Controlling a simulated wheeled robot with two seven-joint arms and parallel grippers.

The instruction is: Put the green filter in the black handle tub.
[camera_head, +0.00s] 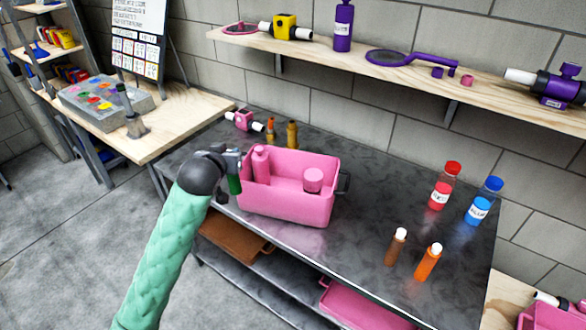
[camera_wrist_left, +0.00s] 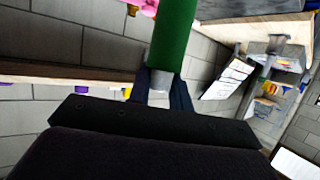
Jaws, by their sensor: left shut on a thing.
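The green filter (camera_head: 235,184) is a green cylinder, held upright or nearly so in my left gripper (camera_head: 232,164), just left of the pink tub. In the left wrist view the green filter (camera_wrist_left: 174,35) rises from between the dark fingers, with a grey end near them. The pink tub (camera_head: 285,207) with a black handle (camera_head: 344,182) on its right end stands on the dark metal table. A pink bottle (camera_head: 261,163) and a pink jar (camera_head: 313,179) are inside it. I cannot tell whether the filter touches the tub wall. My right gripper is not in view.
Red (camera_head: 439,195) and blue (camera_head: 477,210) bottles and orange-brown bottles (camera_head: 428,262) stand on the table's right. Small amber bottles (camera_head: 291,134) and a pink-white part (camera_head: 242,119) stand behind the tub. A wooden shelf (camera_head: 420,82) runs along the wall above. The table middle is clear.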

